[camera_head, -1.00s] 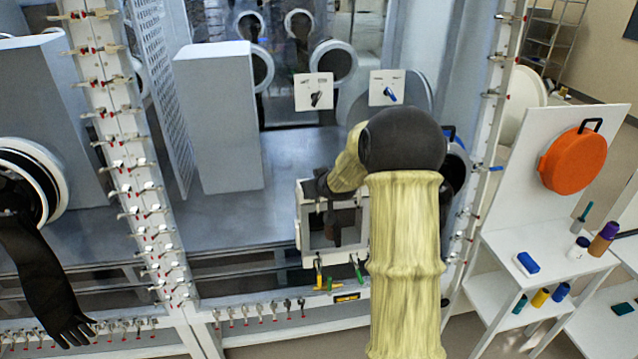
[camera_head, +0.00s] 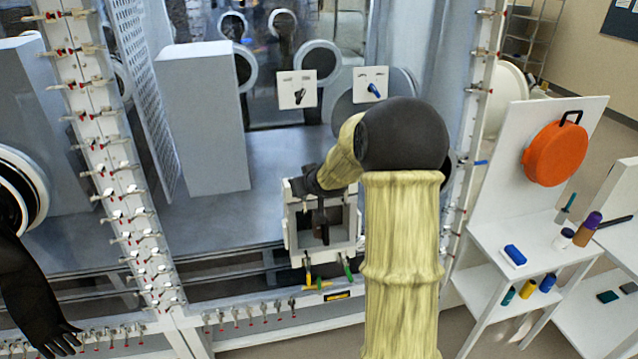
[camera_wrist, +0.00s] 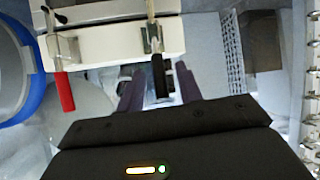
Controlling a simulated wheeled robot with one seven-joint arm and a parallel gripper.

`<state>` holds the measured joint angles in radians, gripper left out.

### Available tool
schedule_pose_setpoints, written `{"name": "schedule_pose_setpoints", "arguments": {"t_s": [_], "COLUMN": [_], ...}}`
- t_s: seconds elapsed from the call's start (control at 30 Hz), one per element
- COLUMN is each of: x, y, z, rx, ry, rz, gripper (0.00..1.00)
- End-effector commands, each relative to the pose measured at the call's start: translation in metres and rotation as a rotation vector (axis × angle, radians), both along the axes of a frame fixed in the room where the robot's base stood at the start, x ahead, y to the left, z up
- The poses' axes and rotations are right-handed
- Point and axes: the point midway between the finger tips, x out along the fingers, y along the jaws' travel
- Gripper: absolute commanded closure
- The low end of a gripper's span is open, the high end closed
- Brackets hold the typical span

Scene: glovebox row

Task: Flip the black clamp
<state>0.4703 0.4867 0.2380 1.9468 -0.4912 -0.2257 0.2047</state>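The black clamp shows in the wrist view as an upright black handle (camera_wrist: 159,76) below a metal bracket on a white block (camera_wrist: 110,42). My gripper (camera_wrist: 158,84) is open, with one dark purple finger on each side of the handle. I see gaps between the fingers and the handle, and no clear contact. In the head view my gripper (camera_head: 321,222) points down at the white box-like frame (camera_head: 291,232), below my bent arm. The black clamp cannot be made out there, as my arm and gripper cover part of the frame.
A red-handled clamp (camera_wrist: 63,82) sits left of my gripper. Yellow-handled (camera_head: 308,274) and green-handled (camera_head: 347,268) clamps are on the frame's front. A blue-rimmed round port (camera_wrist: 38,80) is at far left in the wrist view. A white stand (camera_head: 482,238) stands to the right.

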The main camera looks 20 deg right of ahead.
Motion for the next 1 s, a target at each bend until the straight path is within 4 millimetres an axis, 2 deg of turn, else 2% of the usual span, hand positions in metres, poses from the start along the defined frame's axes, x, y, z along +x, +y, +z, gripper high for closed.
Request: {"name": "schedule_pose_setpoints", "arguments": {"t_s": [0.2, 0.8, 1.0], "x": [-0.031, -0.104, -0.117], "y": [0.0, 0.003, 0.005], "z": [0.023, 0.081, 0.086], "rx": [-0.002, -0.002, -0.001], "ry": [-0.002, -0.001, 0.0], "rz": [-0.002, -0.002, 0.001], "gripper": [0.65, 0.65, 0.65]}}
